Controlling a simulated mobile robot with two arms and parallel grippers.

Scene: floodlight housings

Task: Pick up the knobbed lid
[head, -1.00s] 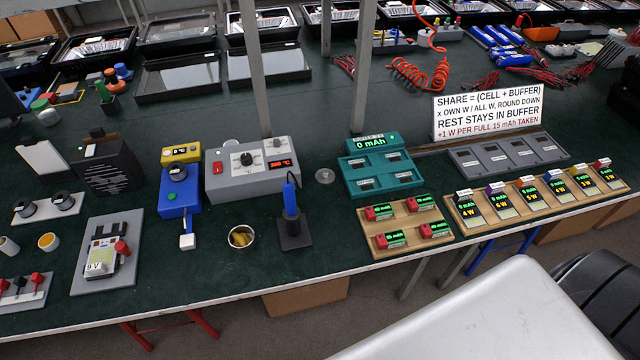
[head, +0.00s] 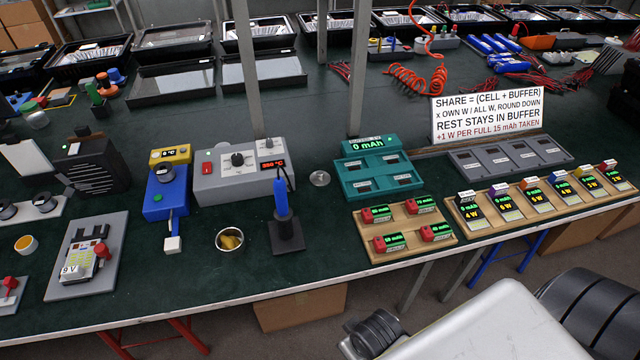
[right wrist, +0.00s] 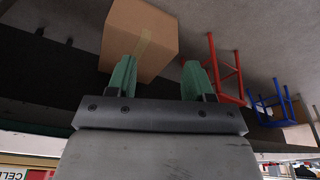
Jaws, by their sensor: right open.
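A small round silver disc (head: 319,178), which looks like the knobbed lid, lies flat on the dark green bench in the head view. It is between the grey control box and the teal charger, and its knob is too small to make out clearly. An open round tin (head: 230,240) with yellowish filling stands nearer the front edge, left of the disc. My right gripper (right wrist: 158,75) is open and empty in the right wrist view, its green fingers apart, with floor and a cardboard box beyond. The disc does not show there. My left gripper is not in view.
A blue iron in its dark stand (head: 285,232) is left of and in front of the disc. The grey box (head: 225,184) and teal charger (head: 375,172) flank it. A wooden tray (head: 408,252) lies front right. Grey posts (head: 360,70) rise behind. Bare bench surrounds the disc.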

